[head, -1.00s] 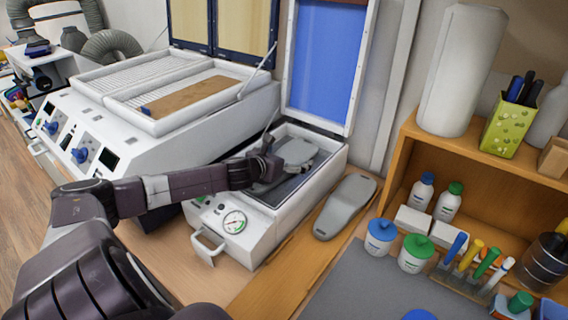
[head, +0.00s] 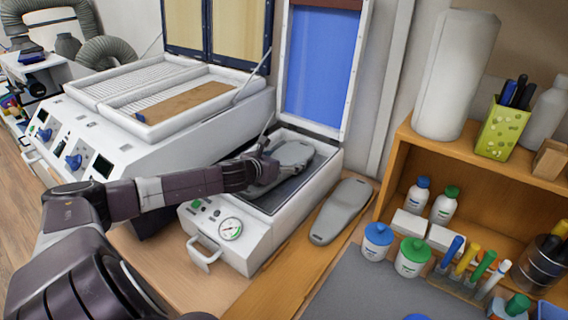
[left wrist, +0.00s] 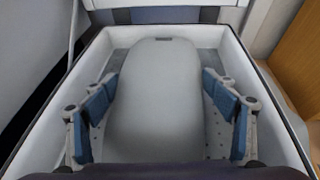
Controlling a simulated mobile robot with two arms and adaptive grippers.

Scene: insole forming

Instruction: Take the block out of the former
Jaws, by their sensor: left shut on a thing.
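The former (head: 262,240) is a white box with a gauge and a front handle, and its lid with a blue sheet (head: 318,70) stands open. A grey foot-shaped block (head: 293,153) lies in the former's tray. My left gripper (head: 262,160) reaches into the former from the left and is shut on the block. In the left wrist view, its blue-padded fingers (left wrist: 158,108) stand on both sides of the grey block (left wrist: 155,70), which appears to lie on the perforated floor. My right gripper is not in view.
A second grey block (head: 342,210) lies on the wooden bench just right of the former. A larger white heater (head: 130,140) stands to the left. A wooden shelf (head: 480,160) with bottles and jars is at the right.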

